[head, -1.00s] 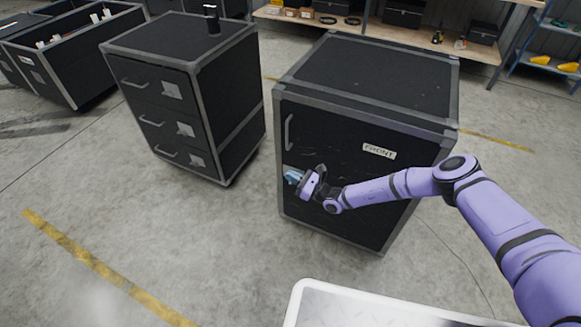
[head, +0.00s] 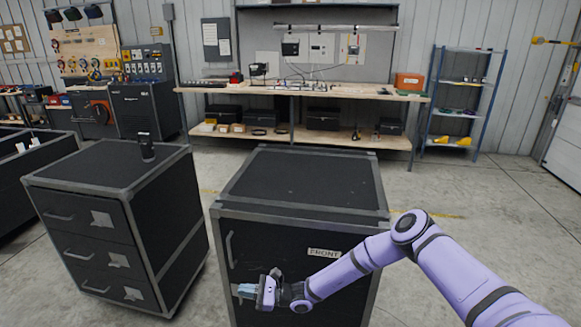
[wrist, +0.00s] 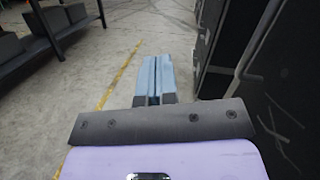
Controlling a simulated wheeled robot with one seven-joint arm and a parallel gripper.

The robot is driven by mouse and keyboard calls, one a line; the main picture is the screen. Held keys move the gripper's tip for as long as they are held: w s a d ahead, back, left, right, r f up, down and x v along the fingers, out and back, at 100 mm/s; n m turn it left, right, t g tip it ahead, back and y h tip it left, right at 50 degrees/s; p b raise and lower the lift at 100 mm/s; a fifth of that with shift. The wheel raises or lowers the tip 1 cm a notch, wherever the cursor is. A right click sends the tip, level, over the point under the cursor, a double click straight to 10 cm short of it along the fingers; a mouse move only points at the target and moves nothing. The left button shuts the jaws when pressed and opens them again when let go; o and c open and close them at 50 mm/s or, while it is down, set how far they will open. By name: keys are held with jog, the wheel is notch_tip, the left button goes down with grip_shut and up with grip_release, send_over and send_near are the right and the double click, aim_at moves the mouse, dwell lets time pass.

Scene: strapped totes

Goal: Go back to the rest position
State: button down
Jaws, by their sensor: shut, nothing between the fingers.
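My gripper (head: 247,291) is in front of the black case with the FRONT label (head: 300,195), below the case's door handle (head: 230,250). Its light blue fingers are together with nothing between them. In the wrist view the gripper's fingers (wrist: 158,80) point away along the case's front, and the handle (wrist: 245,62) shows at the right, apart from the fingers. The case's door looks shut. My purple arm reaches in from the lower right across the case's front.
A workbench (head: 330,92) and a blue shelf rack (head: 465,100) stand at the back. Floor is clear to the right.

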jog(key=s+d+r+n+g+h, duration=0.15)
jog(key=d+r+n+h, duration=0.45)
jog(key=r, duration=0.7)
jog(key=s+d+r+n+g+h, duration=0.1)
jog(key=s+d+r+n+h, duration=0.25)
jog(key=d+r, duration=0.7)
jog(key=s+d+r+n+g+h, duration=0.1)
jog(key=d+r+n+h, duration=0.4)
jog(key=r, duration=0.9)
jog(key=s+d+r+n+t+h, duration=0.1)
jog(key=s+d+r+t+h, duration=0.25)
jog(key=s+d+r, duration=0.85)
jog(key=s+d+r+t+h, duration=0.1)
jog(key=s+d+r+t, duration=0.3)
jog(key=s+d, duration=0.7)
jog(key=shift+s+d+r+t+h, duration=0.2)
jog(key=shift+s+r+t+h, duration=0.3)
jog(key=shift+s, duration=0.75)
jog(key=shift+r, duration=0.1)
